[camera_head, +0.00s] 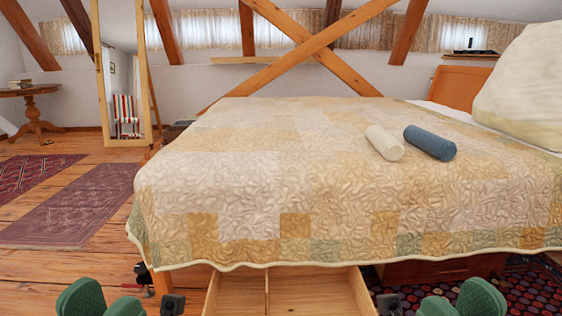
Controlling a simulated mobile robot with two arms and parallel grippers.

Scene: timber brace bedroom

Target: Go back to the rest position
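Parts of my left gripper (172,304) show as a dark piece at the bottom edge, beside green parts of mine, left of the open drawer. Parts of my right gripper (388,304) show in a mirrored place at the bottom edge, right of the drawer. Most of both grippers is cut off by the frame, so their fingers and opening cannot be made out. No held thing is visible at either. Both are low, in front of the bed (250,170).
A wooden drawer (266,292) with a divider stands open under the bed; its visible part is empty. A cream roll (384,143) and a blue roll (430,142) lie on the quilt. A standing mirror (122,75), round table (30,91) and rugs (75,207) are at left.

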